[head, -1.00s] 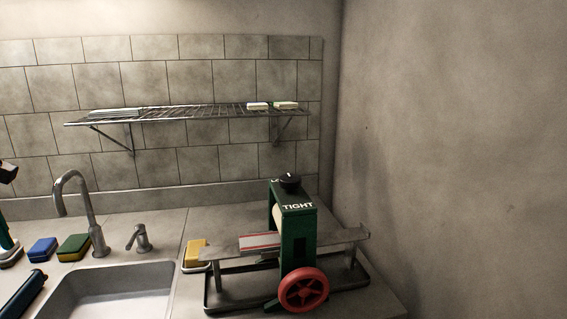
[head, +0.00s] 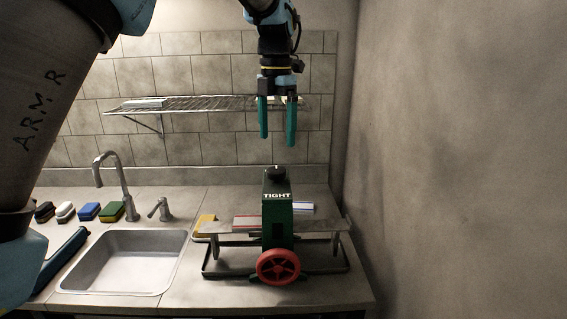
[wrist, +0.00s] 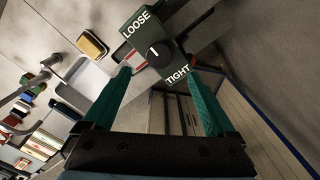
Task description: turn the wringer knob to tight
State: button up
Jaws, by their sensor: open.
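The wringer is a green block with a red handwheel (head: 278,267), standing on the counter right of the sink. Its black round knob (head: 277,173) sits on top, with TIGHT lettered on the near edge. In the wrist view the knob shows beyond the gap between the fingertips (wrist: 158,76).
A red-striped cloth (head: 243,221) lies at the wringer's left side and a blue-striped item (head: 303,207) at its right. A wire shelf (head: 190,105) hangs on the tiled wall behind. The sink (head: 128,262) is to the left, and a bare wall (head: 460,150) closes the right.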

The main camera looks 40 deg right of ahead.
aim_at(276, 169)
notch_tip(276, 169, down, 9)
jog(key=shift+w+r+p, duration=0.1)
jog(key=shift+r+p, duration=0.05)
jog(key=shift+p, duration=1.05)
jog(key=shift+c, duration=0.3)
jog(key=c, duration=1.3)
